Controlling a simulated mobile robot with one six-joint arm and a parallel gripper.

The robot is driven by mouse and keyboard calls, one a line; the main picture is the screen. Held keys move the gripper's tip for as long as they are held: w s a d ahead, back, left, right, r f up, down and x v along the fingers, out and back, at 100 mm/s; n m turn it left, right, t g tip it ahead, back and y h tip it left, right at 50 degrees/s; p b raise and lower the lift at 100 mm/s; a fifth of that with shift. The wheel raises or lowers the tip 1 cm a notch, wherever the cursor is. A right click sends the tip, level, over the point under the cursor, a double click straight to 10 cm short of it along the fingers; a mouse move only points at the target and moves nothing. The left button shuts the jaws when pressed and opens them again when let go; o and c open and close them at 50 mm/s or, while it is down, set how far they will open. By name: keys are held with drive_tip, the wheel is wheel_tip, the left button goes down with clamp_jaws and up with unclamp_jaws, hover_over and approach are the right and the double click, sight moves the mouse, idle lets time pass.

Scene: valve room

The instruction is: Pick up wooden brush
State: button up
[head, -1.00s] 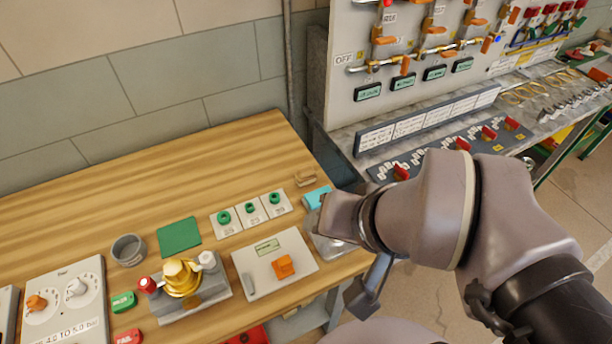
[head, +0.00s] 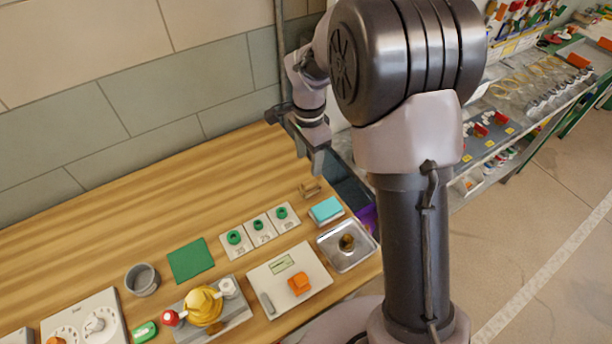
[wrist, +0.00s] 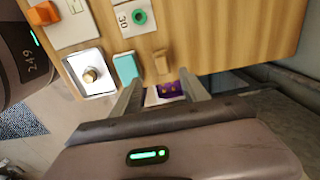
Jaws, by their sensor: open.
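The wooden brush (head: 310,188) is a small tan block lying near the right end of the wooden table, behind a turquoise block. It also shows in the wrist view (wrist: 161,62), just beyond the fingertips and roughly between their lines. My gripper (head: 309,160) hangs above the table's back right corner, above and apart from the brush. The brush's bristles cannot be made out.
The turquoise block (head: 326,210) and a metal tray (head: 335,262) with a brass piece lie close by. White cards (head: 261,230) with green rings are to the left. A dark bin (head: 350,190) with something purple (head: 367,218) is past the table's right edge. The back of the table is clear.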

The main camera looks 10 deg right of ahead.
sight(309, 182)
wheel_tip(309, 182, down, 7)
drive_tip(key=shift+w+f+b, duration=0.1)
drive_tip(key=shift+f+b, duration=0.05)
drive_tip(key=shift+b, duration=0.75)
wheel_tip(309, 182, down, 5)
drive_tip(key=shift+w+d+f+b, duration=0.1)
drive_tip(key=shift+w+d+b, duration=0.05)
drive_tip(key=shift+b, duration=0.95)
clamp_jaws()
